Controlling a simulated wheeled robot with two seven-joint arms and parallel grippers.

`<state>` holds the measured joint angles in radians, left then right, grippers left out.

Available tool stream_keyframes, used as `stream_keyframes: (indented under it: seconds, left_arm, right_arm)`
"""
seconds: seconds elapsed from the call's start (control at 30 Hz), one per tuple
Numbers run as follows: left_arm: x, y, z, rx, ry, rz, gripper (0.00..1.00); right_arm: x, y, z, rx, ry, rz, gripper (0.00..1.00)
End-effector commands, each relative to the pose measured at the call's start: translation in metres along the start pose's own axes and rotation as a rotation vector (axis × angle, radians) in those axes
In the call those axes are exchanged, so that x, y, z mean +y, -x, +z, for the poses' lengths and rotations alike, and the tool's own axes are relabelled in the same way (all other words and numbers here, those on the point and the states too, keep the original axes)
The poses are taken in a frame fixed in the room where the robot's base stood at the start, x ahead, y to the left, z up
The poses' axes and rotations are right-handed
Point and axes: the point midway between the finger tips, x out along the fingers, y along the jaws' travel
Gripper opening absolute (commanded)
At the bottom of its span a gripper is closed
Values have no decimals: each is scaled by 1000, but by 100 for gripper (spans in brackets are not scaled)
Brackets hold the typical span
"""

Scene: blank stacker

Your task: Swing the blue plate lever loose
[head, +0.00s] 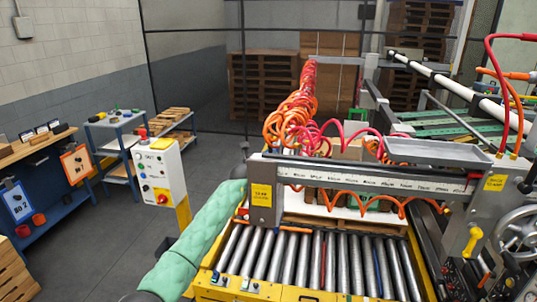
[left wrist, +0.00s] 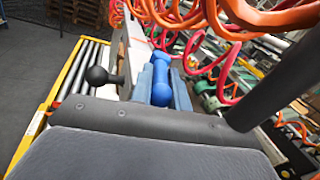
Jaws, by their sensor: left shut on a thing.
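The blue plate lever (left wrist: 160,92) shows in the left wrist view as a bright blue bar with a rounded end. My left gripper (left wrist: 161,75) is shut on it, with a grey-blue finger on either side. In the head view my left arm, in a pale green sleeve, reaches up to the left end of the machine's crossbeam. The gripper's fingers and the lever are hidden there. My right gripper is in neither view.
A black ball knob (left wrist: 97,75) stands just left of the lever. Orange and red coiled hoses (left wrist: 255,15) hang close above and to the right. A roller conveyor (head: 310,262) lies below the crossbeam (head: 370,180). A white control box (head: 158,170) stands to the left.

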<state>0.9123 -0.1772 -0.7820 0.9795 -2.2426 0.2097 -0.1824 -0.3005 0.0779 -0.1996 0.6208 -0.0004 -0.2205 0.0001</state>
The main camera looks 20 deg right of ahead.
Motion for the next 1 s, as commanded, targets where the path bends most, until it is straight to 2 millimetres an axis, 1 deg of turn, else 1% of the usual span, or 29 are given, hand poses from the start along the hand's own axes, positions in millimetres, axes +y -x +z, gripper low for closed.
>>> stream_keyframes:
  seconds: [0.2, 0.23, 0.3, 0.33, 0.6, 0.73, 0.87, 1.0]
  left_arm:
    - [0, 0, 0, -1, 0, 0, 0]
    - [0, 0, 0, -1, 0, 0, 23]
    - [0, 0, 0, -1, 0, 0, 37]
    - [0, 0, 0, -1, 0, 0, 39]
    - [0, 0, 0, 0, 0, 0, 39]
    - [-1, 4, -2, -1, 1, -2, 39]
    - [-2, 14, -3, -1, 2, -3, 39]
    - [0, 30, -4, -1, 3, -1, 39]
  right_arm:
    - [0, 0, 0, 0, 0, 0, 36]
    - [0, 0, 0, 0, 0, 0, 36]
    - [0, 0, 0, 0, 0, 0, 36]
    - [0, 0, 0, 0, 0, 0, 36]
    - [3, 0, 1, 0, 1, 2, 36]
    - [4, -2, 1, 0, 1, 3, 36]
    - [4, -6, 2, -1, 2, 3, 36]
    - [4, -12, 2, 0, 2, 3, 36]
